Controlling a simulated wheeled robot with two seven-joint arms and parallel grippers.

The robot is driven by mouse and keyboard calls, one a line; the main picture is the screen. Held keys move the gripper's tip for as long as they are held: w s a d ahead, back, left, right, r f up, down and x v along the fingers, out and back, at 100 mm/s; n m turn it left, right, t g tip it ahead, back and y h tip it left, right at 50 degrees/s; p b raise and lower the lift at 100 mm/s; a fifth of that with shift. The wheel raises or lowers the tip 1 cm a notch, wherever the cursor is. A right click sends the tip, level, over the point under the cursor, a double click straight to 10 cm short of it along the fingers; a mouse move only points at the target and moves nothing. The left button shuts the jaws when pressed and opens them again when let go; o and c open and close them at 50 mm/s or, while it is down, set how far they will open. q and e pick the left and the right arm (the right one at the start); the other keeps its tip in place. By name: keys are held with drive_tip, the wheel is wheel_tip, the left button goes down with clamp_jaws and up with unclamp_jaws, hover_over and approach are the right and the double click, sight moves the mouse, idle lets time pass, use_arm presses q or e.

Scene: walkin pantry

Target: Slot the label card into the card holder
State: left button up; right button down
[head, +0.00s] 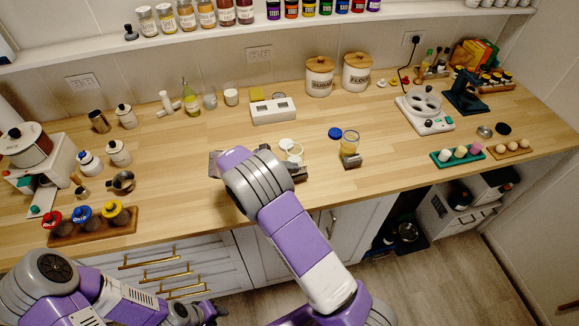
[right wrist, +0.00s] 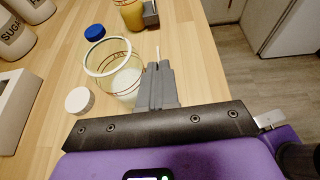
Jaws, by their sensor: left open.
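My right gripper (right wrist: 157,75) has its grey fingers close together on a thin white strip, the label card (right wrist: 158,52), seen nearly edge-on. In the head view the fingers (head: 299,173) show small past my wrist, beside an open glass jar with white contents (right wrist: 124,80). A small grey block that looks like the card holder (head: 352,162) stands on the counter at the near side of the jar with yellow contents (head: 350,143). It also shows at the top of the right wrist view (right wrist: 150,14), apart from the card. My left gripper (head: 210,309) is low, in front of the drawers, open.
A blue lid (right wrist: 95,32) and a white lid (right wrist: 79,100) lie near the jars. A white box (head: 273,109) and the sugar and flour canisters (head: 320,78) stand behind.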

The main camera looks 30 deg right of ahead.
drive_tip(key=shift+f+b, duration=0.35)
drive_tip(key=shift+f, duration=0.85)
drive_tip(key=c, duration=1.3)
unclamp_jaws()
drive_tip(key=shift+a, duration=0.1)
drive_tip(key=v, duration=0.7)
drive_tip(key=shift+a+r+p, duration=0.2)
drive_tip(key=shift+p, duration=0.15)
